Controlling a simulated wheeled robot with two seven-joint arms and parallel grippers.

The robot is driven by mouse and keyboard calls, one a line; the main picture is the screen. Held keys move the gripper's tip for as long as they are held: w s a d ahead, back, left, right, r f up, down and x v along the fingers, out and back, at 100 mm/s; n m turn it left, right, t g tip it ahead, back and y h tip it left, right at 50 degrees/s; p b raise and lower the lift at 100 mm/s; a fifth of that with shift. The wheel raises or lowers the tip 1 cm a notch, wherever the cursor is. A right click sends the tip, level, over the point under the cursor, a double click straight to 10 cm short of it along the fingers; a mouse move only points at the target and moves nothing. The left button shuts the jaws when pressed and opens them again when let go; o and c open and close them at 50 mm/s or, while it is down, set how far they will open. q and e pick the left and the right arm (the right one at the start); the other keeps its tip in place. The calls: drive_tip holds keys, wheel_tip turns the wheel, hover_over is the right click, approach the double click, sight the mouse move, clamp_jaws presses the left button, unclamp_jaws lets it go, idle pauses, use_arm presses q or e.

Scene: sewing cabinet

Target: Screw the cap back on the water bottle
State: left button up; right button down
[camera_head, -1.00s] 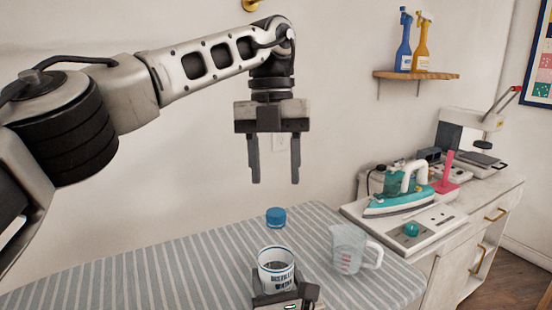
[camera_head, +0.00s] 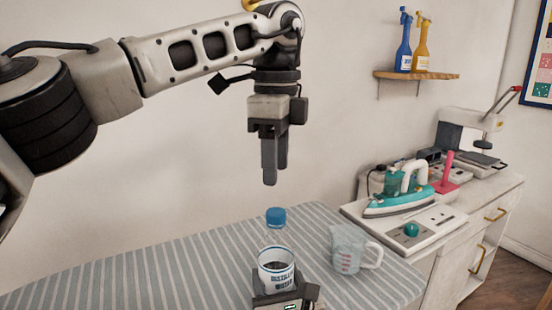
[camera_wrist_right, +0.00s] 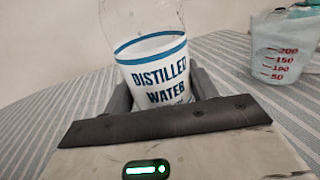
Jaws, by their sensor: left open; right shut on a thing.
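The water bottle (camera_head: 277,272) has a clear upper part and a white label reading "DISTILLED WATER". It stands upright in the head view, and its label fills the middle of the right wrist view (camera_wrist_right: 160,80). My right gripper (camera_head: 287,297) is shut around its lower part. The blue cap (camera_head: 276,217) shows straight above the label, in line with the bottle's clear top; I cannot tell how firmly it sits there. The bottle's top is cut off in the right wrist view. My left gripper (camera_head: 275,176) is open and empty, pointing down above the cap and apart from it.
A clear measuring jug (camera_head: 352,250) stands close to the right of the bottle on the striped board (camera_head: 150,272). The striped surface left of the bottle is clear.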

sight(276, 212)
use_arm(q)
drive_tip(key=shift+f, duration=4.05)
drive_tip(key=shift+c, duration=0.4)
